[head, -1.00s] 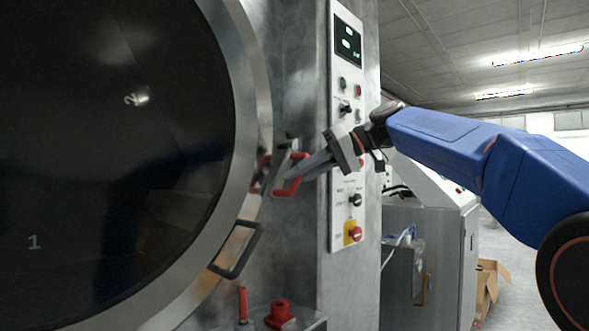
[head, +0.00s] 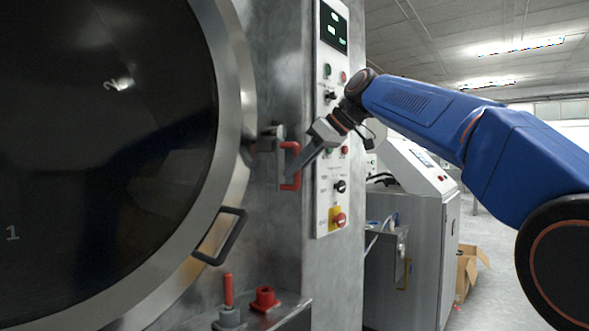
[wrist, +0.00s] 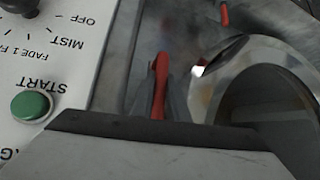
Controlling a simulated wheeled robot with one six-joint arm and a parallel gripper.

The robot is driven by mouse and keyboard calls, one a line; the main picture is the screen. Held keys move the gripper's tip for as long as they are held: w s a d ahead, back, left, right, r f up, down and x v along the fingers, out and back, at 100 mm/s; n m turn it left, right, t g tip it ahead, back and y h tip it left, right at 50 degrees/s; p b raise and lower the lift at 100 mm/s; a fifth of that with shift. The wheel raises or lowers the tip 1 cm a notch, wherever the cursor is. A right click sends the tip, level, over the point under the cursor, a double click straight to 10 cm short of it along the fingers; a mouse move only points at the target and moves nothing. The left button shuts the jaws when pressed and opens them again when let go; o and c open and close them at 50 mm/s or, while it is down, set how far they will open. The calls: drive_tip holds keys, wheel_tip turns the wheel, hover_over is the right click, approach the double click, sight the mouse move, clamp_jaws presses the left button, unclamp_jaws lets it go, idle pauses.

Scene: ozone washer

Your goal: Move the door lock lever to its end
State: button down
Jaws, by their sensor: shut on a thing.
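The door lock lever is a red loop handle (head: 285,160) on a metal latch block (head: 268,135) at the right rim of the big round door (head: 238,100). In the head view the handle hangs about upright, in front of the steel panel. My gripper (head: 293,168) reaches it from the right, with its fingers slanting down to the handle. In the wrist view the red handle (wrist: 160,82) stands between the two grey fingertips, and my gripper (wrist: 159,105) is shut on it. The fingers hide part of the handle.
A white control panel (head: 331,120) with buttons and knobs stands close to the right of the handle. A black door handle (head: 220,238) is below left. Red and grey fittings (head: 264,298) sit on a ledge below. A grey cabinet (head: 420,250) stands at right.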

idle(0.4)
drive_tip(key=c, duration=1.7)
unclamp_jaws()
drive_tip(key=shift+w, duration=0.1)
drive_tip(key=shift+c, duration=0.2)
drive_tip(key=shift+d, duration=0.1)
drive_tip(key=v, duration=1.7)
drive_tip(key=shift+s, duration=0.2)
drive_tip(key=s+d+f+m+h, duration=0.2)
drive_tip(key=s+d+f+m, duration=0.2)
drive_tip(key=s+f, duration=0.6)
drive_tip(key=s+d+f+m+h, duration=0.3)
drive_tip(key=s+d+f, duration=0.5)
drive_tip(key=f, duration=2)
drive_tip(key=s+d+f+m+h, duration=0.3)
drive_tip(key=s+d+f+m, duration=0.2)
drive_tip(key=s+f, duration=0.8)
wheel_tip(320, 180, down, 7)
drive_tip(key=shift+s+d+f+m+t, duration=0.15)
drive_tip(key=shift+d+m+t, duration=0.15)
drive_tip(key=shift+d, duration=0.25)
